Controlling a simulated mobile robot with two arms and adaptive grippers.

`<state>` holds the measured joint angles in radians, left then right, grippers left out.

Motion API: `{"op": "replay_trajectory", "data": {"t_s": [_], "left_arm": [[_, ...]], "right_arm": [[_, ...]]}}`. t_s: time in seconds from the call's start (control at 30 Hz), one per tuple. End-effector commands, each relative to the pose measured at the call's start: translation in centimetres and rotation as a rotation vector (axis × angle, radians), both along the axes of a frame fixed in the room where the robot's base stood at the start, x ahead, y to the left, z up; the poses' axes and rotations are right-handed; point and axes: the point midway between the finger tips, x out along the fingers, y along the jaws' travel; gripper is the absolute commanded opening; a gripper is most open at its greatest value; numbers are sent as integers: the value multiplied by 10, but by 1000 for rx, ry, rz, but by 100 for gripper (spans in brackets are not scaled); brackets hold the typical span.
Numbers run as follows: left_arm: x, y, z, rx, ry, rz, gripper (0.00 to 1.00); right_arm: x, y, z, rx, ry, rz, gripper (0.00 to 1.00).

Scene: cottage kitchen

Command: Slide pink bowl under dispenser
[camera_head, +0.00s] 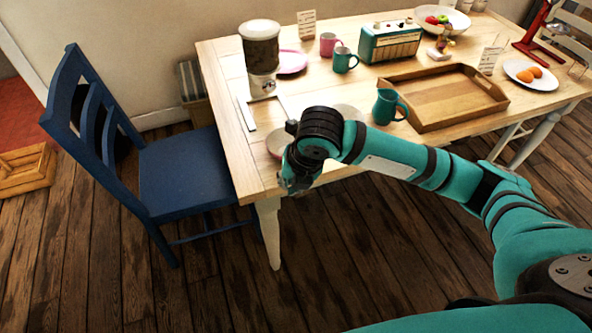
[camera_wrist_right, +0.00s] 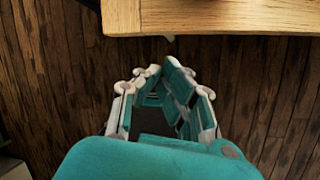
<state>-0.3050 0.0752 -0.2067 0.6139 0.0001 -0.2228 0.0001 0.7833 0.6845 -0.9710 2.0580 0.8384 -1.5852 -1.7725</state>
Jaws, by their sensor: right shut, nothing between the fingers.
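The dispenser (camera_head: 262,52) stands upright near the table's left end. It has a dark-filled clear container above a white base. The pink bowl (camera_head: 273,144) is near the table's front left corner, in front of the dispenser and apart from it. My right wrist hides part of the bowl. My right gripper (camera_head: 291,184) is shut and empty, pointing down at the table's front edge, just in front of the bowl. In the right wrist view, the gripper (camera_wrist_right: 156,72) hangs over the floor beside the table edge. My left gripper is out of view.
A pink plate (camera_head: 293,62), pink mug (camera_head: 328,44) and teal mug (camera_head: 344,61) stand right of the dispenser. A teal pitcher (camera_head: 388,107) and wooden tray (camera_head: 442,98) are farther right. A blue chair (camera_head: 182,170) stands at the table's left. A pale strip (camera_head: 246,114) lies before the dispenser.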

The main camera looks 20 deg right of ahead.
Motion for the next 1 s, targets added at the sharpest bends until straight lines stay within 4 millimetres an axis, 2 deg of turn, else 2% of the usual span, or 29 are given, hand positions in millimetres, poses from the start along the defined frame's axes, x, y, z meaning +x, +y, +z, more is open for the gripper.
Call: {"op": "replay_trajectory", "data": {"t_s": [0.03, 0.1, 0.2, 0.33, 0.53, 0.83, 1.0], "left_arm": [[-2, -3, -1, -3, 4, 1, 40], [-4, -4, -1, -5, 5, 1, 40], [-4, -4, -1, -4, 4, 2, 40], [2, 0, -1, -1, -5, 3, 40], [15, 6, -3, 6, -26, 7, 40], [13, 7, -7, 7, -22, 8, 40], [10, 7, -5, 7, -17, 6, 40]], "right_arm": [[9, -16, 11, -71, -14, 78, 0], [10, -29, 20, -143, -11, 179, 0], [11, -40, 28, -203, -5, 269, 0], [12, -45, 26, -228, 3, 309, 0], [21, -44, -5, -227, 6, 309, 0], [39, -43, -66, -226, 4, 308, 0], [66, -41, -64, -226, -2, 307, 0]]}}
